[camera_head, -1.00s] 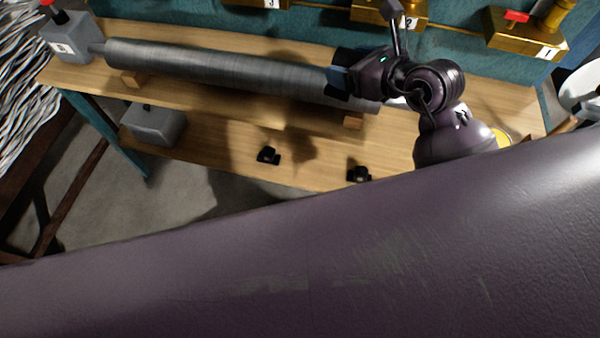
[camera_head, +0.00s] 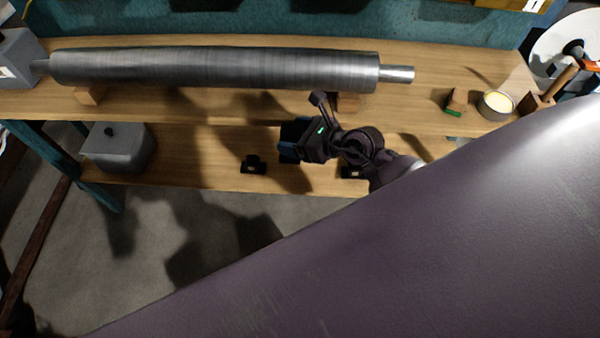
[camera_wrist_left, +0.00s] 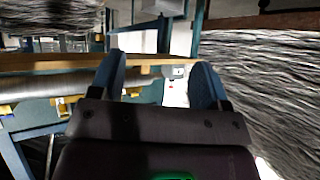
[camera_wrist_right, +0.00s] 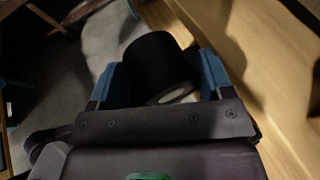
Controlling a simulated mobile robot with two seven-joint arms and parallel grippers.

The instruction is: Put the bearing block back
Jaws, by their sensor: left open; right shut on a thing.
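A grey block (camera_head: 118,147) with a small dark knob sits on the lower shelf at left. Another grey block (camera_head: 15,60) stands at the left end of the steel roll (camera_head: 215,70); I cannot tell which is the bearing block. The roll's right journal (camera_head: 398,74) is bare. My right gripper (camera_head: 292,140) is in front of the roll, above the lower shelf. In the right wrist view it is shut on a dark cylindrical piece (camera_wrist_right: 157,66) with a pale ring at its near end. My left gripper (camera_wrist_left: 158,78) is open and empty in the left wrist view.
Wooden supports (camera_head: 90,96) hold the roll on the upper board. A small dark fitting (camera_head: 253,166) sits on the lower shelf's front edge. A round tin (camera_head: 495,105) and a wooden wedge (camera_head: 455,102) stand at right. Part of my arm fills the foreground.

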